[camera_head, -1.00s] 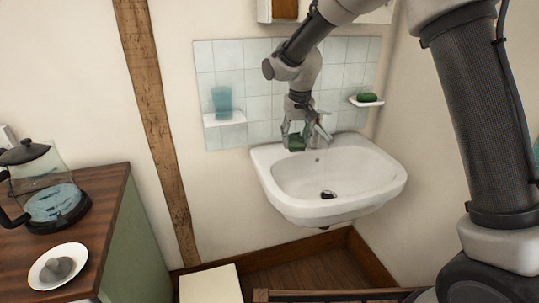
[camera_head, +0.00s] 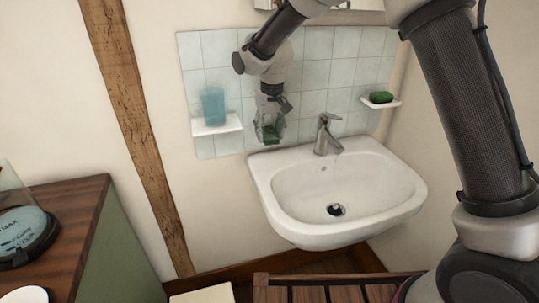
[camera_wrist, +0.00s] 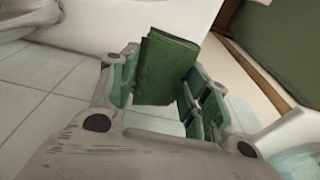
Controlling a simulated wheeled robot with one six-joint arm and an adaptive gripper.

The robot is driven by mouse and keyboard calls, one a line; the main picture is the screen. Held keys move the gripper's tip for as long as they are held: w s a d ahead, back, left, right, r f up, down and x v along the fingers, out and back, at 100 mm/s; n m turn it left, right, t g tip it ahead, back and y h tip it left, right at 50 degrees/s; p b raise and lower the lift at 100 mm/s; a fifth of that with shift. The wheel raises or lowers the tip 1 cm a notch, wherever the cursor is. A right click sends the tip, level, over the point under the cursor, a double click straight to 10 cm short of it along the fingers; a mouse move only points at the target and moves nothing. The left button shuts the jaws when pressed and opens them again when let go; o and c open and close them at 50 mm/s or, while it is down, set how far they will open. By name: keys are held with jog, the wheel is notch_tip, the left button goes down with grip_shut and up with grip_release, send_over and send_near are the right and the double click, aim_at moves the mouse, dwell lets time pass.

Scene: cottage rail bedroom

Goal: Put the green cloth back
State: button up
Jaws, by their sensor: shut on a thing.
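The green cloth (camera_head: 270,133) is a small, dark green folded piece. It hangs in my gripper (camera_head: 269,126) in front of the wall tiles, near the back left corner of the sink. In the wrist view the folded cloth (camera_wrist: 166,68) stands between my two green-padded fingers (camera_wrist: 163,82), which are shut on it. In the head view the fingers hide part of it.
The white sink (camera_head: 262,183) with its metal tap (camera_head: 326,137) is to the right of my gripper. To the left, a small shelf (camera_head: 222,127) holds a teal cup (camera_head: 213,104). A right-hand shelf (camera_head: 389,104) holds a green soap-like item (camera_head: 381,97). A wooden-topped cabinet (camera_head: 75,205) stands at left.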

aim_at(271, 132)
notch_tip(271, 132, down, 9)
jog(key=shift+r, duration=0.1)
dwell(0.3)
jog(key=o, duration=1.3)
jog(key=shift+f, duration=0.2)
jog(key=shift+r, duration=0.1)
jog(key=r, duration=0.4)
jog(key=s+r, duration=0.1)
jog(key=r, duration=0.7)
jog(key=shift+s+d, duration=0.3)
jog(key=shift+s, duration=0.05)
